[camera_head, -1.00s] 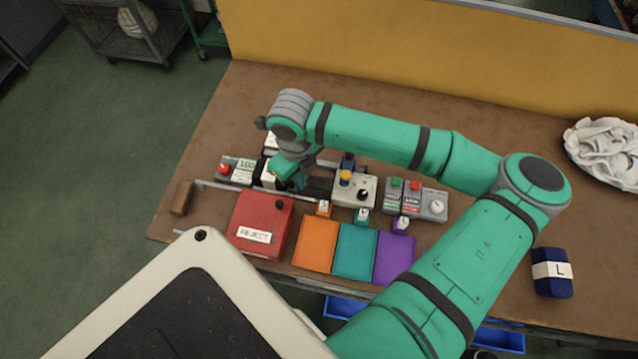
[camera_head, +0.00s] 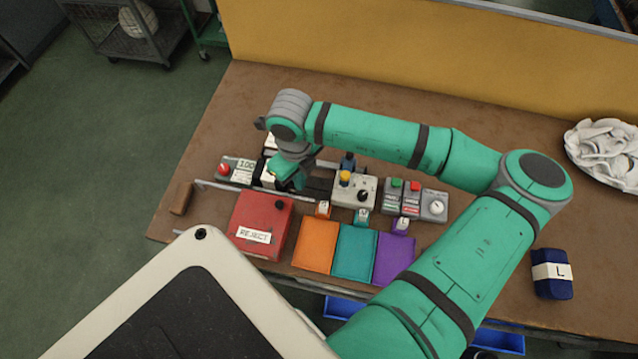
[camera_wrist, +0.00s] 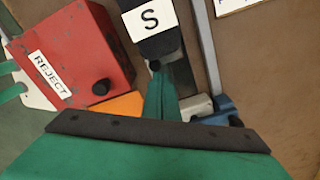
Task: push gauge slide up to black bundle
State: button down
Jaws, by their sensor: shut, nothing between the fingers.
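The black bundle with a white "S" label (camera_wrist: 152,28) lies at the top middle of the wrist view. In the head view it is mostly hidden by my gripper, with its white label (camera_head: 264,174) partly showing. My gripper (camera_wrist: 156,70) is shut and empty, its fingertips close to the bundle's near end; I cannot tell whether they touch. In the head view my gripper (camera_head: 297,187) is low over the gauge. A pale metal rail (camera_wrist: 206,45) runs beside the bundle. A grey block (camera_wrist: 196,107) and a blue part (camera_wrist: 227,109) by the fingers look like the gauge slide.
A red REJECT box (camera_head: 262,222) stands in front of the gauge. Orange (camera_head: 317,245), teal (camera_head: 355,252) and purple (camera_head: 394,260) pads lie to its right. A button box (camera_head: 354,187) is close on the right. A navy "L" bundle (camera_head: 552,274) lies far right.

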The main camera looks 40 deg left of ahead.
jog(key=shift+w+d, duration=0.25)
jog(key=shift+w, duration=0.05)
jog(key=shift+d+r, duration=0.1)
jog(key=shift+r, duration=0.25)
notch_tip(320, 180, up, 6)
jog(key=shift+r, duration=0.15)
dwell(0.4)
dwell(0.6)
